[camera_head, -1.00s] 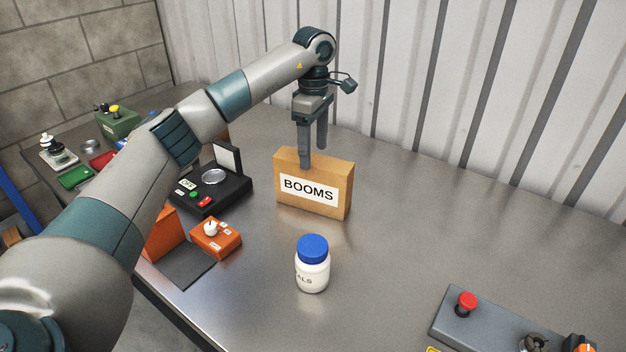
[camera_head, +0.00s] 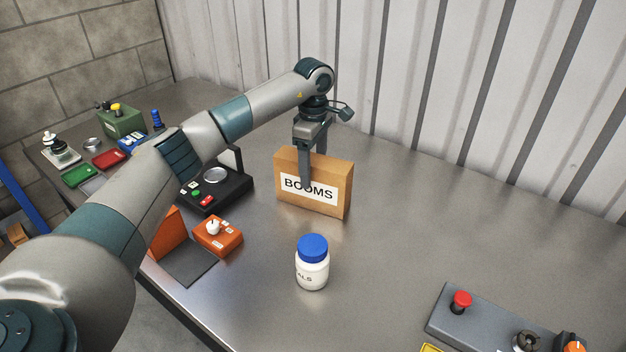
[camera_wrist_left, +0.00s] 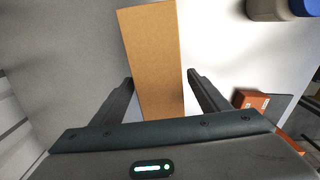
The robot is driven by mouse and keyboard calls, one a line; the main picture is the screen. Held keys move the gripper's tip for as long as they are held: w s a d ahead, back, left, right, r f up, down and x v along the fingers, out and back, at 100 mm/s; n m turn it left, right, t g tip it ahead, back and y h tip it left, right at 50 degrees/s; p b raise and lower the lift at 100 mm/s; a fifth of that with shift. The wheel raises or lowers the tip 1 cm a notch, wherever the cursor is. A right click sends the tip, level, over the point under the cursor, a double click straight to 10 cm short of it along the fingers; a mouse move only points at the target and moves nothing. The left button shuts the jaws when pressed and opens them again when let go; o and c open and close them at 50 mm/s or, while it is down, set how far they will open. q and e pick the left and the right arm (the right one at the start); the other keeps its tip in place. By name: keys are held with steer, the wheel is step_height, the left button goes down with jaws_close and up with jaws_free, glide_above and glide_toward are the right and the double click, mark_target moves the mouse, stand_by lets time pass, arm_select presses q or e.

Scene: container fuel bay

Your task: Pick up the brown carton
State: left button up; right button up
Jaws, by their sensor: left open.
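The brown carton (camera_head: 340,178) stands upright on the metal bench, with a white label reading "BOOMS" on its front face. My left gripper (camera_head: 313,170) reaches down over it from above. One finger shows in front of the label, and the other goes behind the carton, its tip hidden. In the left wrist view the carton's top (camera_wrist_left: 152,60) lies between the two open fingers, with a gap showing on each side. My right gripper is in neither view.
A white bottle with a blue cap (camera_head: 312,262) stands in front of the carton. An orange box (camera_head: 217,236) and a black device (camera_head: 222,187) are to the left. A grey control panel with a red button (camera_head: 461,302) is at the lower right. The bench right of the carton is clear.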

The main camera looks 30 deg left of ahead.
arm_select(q)
step_height(320, 180, down, 3)
steer(key=shift+r+p, duration=0.1)
steer(key=shift+p, duration=0.6)
steer(key=shift+f, duration=0.4)
steer(key=shift+c, duration=0.4)
steer(key=shift+a, duration=0.1)
steer(key=c, duration=1.4)
steer(key=shift+r, duration=0.15)
